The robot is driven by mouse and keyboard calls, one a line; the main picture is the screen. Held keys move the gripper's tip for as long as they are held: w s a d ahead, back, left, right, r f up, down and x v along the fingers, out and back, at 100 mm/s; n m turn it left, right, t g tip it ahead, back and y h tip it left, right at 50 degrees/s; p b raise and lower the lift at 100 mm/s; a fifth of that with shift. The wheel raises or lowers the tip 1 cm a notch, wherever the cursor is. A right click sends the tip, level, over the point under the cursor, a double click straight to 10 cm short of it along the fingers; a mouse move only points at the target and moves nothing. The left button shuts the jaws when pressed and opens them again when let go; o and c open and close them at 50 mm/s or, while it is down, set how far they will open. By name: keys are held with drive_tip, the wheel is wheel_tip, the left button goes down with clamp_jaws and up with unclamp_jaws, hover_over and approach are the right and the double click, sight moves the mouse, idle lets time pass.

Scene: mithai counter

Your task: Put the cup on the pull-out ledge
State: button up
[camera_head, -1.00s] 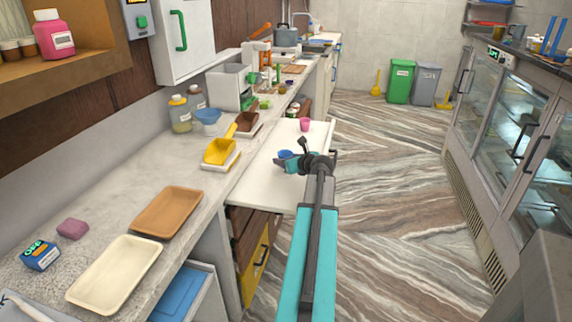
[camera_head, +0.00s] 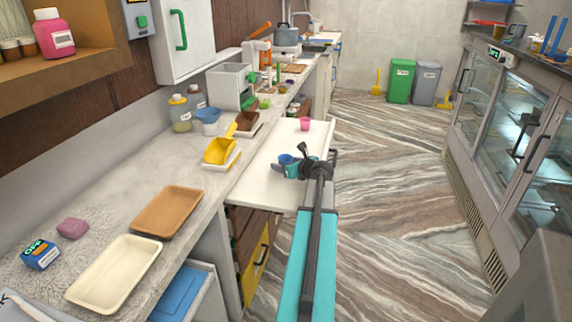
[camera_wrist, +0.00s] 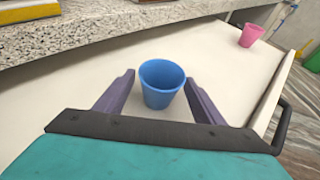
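A blue cup (camera_wrist: 161,88) stands upright on the white pull-out ledge (camera_wrist: 225,60) in the wrist view. In the head view the blue cup (camera_head: 286,160) shows near my arm's end. My gripper (camera_wrist: 158,92) is open, with one purple-grey finger on each side of the cup. Gaps show between both fingers and the cup. In the head view my gripper (camera_head: 288,168) is low over the ledge (camera_head: 262,184) and partly covers the cup. A pink cup (camera_wrist: 249,35) stands farther along the ledge, and it also shows in the head view (camera_head: 304,124).
The stone counter (camera_head: 150,182) runs along the left, above the ledge. It holds a yellow scoop (camera_head: 219,150), a brown tray (camera_head: 167,211) and a cream tray (camera_head: 115,274). A dark handle (camera_wrist: 283,126) is on the ledge's right edge. The floor to the right is open.

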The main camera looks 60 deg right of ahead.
drive_tip(key=shift+s+a+r, duration=0.1)
drive_tip(key=shift+s+r, duration=0.05)
drive_tip(key=shift+r, duration=0.1)
drive_tip(key=v, duration=1.1)
drive_tip(key=shift+s+a, duration=0.15)
drive_tip(key=shift+s, duration=0.15)
drive_tip(key=shift+s, duration=0.1)
idle(0.6)
